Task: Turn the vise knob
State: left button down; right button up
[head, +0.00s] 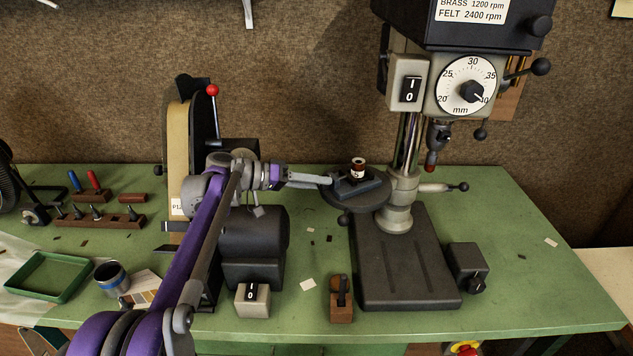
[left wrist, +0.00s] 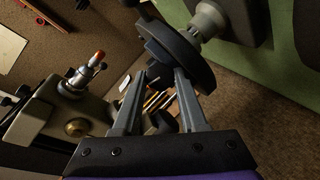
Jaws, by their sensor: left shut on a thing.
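The small dark vise (head: 362,189) sits on the round table (head: 388,204) of the drill press. A small brown and white cylinder (head: 357,169) stands upright on top of the vise. My left gripper (head: 328,182) reaches in from the left, with its fingertips at the vise's left end. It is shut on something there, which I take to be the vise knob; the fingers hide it. In the left wrist view the gripper's two fingers (left wrist: 161,76) reach the dark vise (left wrist: 155,55) beside the round table (left wrist: 188,58). My right gripper is not in view.
The drill press head (head: 460,85) and its column (head: 408,150) stand close to the vise. A belt sander (head: 255,235) stands under my left arm. A green tray (head: 48,273) and tool rack (head: 98,216) lie left. The bench's right side is mostly clear.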

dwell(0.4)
pick_arm(q)
jog(key=shift+c, duration=2.2)
grip_release()
jog(key=shift+f, duration=0.1)
